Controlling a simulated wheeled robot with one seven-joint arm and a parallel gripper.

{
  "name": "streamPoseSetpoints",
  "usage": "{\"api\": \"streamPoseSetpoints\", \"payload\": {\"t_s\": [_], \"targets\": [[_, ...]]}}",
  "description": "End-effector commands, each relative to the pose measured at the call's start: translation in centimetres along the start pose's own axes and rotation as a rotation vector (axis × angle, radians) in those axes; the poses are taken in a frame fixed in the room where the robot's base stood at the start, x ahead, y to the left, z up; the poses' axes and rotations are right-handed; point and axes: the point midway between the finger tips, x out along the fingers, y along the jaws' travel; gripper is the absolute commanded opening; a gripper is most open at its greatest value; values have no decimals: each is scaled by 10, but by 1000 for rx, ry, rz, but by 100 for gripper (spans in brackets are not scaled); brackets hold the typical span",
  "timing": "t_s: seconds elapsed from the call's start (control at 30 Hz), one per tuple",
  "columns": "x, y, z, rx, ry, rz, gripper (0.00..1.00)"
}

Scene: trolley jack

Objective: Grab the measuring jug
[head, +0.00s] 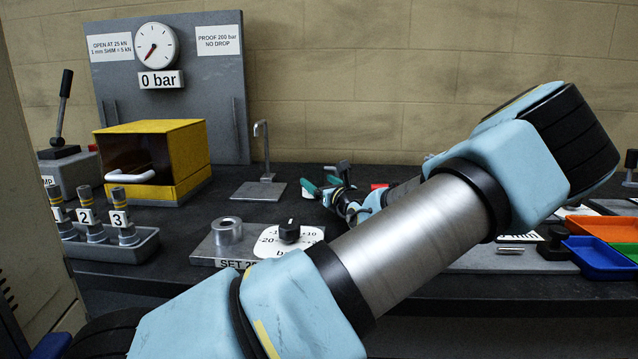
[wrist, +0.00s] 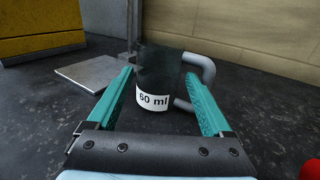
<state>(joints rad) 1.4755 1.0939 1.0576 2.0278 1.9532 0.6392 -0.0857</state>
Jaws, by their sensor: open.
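The measuring jug (wrist: 158,78) is a dark, see-through upright cup with a white "60 ml" label and a grey handle on its right. It stands on the dark bench in the wrist view. My gripper (wrist: 166,88) is open, with its teal fingers on either side of the jug. The right finger is by the handle side, and I cannot tell whether either finger touches. In the head view my gripper (head: 322,188) is small and partly hidden behind my arm. The jug is hard to make out there.
A metal plate with a spout post (head: 262,185) stands just left of the gripper. A yellow box (head: 185,160) is farther left. A dial block (head: 225,245) lies in front. Orange and blue trays (head: 605,258) are at right. A red item (wrist: 312,170) shows at the wrist view's lower right.

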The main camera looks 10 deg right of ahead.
Motion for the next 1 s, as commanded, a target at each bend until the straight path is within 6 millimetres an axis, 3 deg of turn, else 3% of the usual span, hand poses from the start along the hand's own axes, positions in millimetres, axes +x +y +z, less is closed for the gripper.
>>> {"api": "streamPoseSetpoints", "payload": {"t_s": [0.2,0.5,1.0], "targets": [[30,2,1,1,0,1,84],[34,1,0,0,0,0,84],[34,1,0,0,1,0,28]]}}
